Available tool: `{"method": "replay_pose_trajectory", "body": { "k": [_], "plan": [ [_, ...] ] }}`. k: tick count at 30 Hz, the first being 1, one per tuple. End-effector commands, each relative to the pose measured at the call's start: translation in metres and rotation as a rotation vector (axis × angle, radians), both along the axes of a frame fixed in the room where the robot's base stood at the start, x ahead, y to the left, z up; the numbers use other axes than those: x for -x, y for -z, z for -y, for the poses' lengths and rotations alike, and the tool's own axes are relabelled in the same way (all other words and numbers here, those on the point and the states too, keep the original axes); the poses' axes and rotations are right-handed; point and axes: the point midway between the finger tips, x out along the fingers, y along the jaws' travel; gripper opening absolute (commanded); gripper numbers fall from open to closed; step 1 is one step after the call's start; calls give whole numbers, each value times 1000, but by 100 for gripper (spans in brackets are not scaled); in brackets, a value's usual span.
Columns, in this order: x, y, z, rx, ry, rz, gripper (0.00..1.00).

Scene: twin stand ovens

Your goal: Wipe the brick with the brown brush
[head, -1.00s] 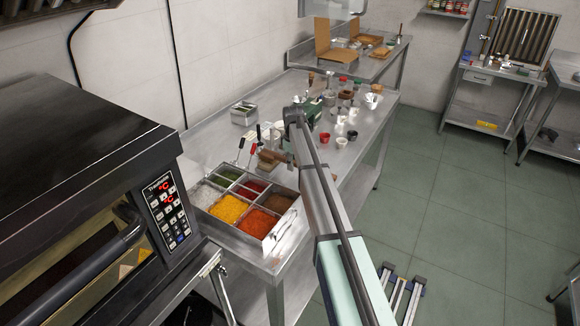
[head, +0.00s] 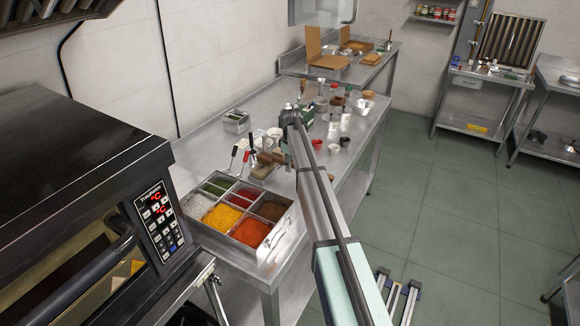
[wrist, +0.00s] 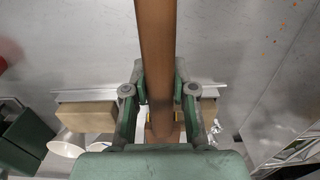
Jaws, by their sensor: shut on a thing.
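My gripper (wrist: 160,108) shows in the wrist view with its green fingers on both sides of a long brown wooden piece, the brown brush (wrist: 157,45). It is shut on the brush, which runs from the top edge down between the fingers. The brush's bristles cannot be made out. A tan block that looks like the brick (wrist: 88,115) lies behind the fingers, its middle hidden by the gripper and brush. Whether the brush touches it cannot be told. In the head view, a small tan block (head: 262,171) lies on the table behind the spice tray; my arm hides most of the gripper.
The spice tray (head: 286,229) stands at the table's near end, with several utensils behind it. Cups, including a red one (head: 317,144), and bottles stand to the right of my arm. The black oven (head: 75,160) fills the left. White bowls (wrist: 66,149) show in the wrist view.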

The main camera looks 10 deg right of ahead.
Motion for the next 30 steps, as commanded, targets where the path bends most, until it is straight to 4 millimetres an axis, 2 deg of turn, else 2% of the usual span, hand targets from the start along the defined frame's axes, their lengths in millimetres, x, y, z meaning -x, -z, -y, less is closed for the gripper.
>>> {"method": "replay_pose_trajectory", "body": {
  "k": [5, 22, 30],
  "plan": [
    [0, -6, 0, 0, 0, 1, 0],
    [0, -56, 0, 0, 0, 1, 0],
    [0, -61, 0, 0, 0, 0, 0]
  ]
}}
